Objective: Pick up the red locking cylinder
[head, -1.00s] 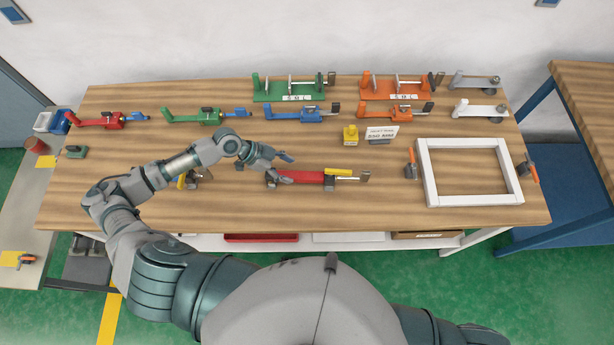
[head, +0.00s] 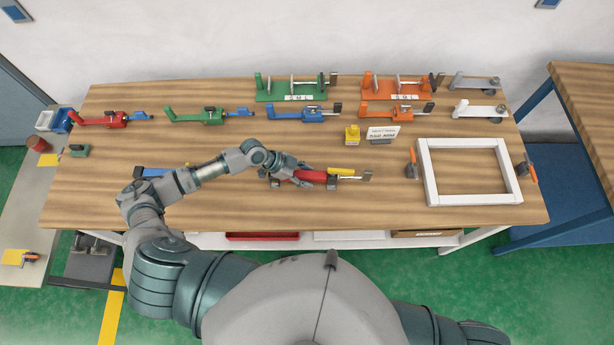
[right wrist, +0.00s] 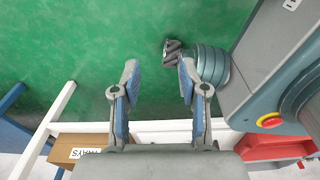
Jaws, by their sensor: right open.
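A red cylinder (head: 313,177) with a yellow part and a grey end lies on the wooden table, front and centre. My left gripper (head: 299,172) is at its left part, with fingers over or beside the red body and hiding some of it. Whether the fingers touch it or are closed cannot be told. Another red device (head: 103,119) lies at the table's back left, apart from my gripper. My right gripper (right wrist: 158,72) shows in the right wrist view, open and empty, above the green floor.
Green (head: 208,116), blue (head: 295,114) and orange (head: 396,113) devices stand along the back. A white frame (head: 428,187) lies at the right. A yellow block (head: 352,136) and a sign (head: 382,133) stand behind the cylinder. My left forearm partly covers a blue device (head: 149,171).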

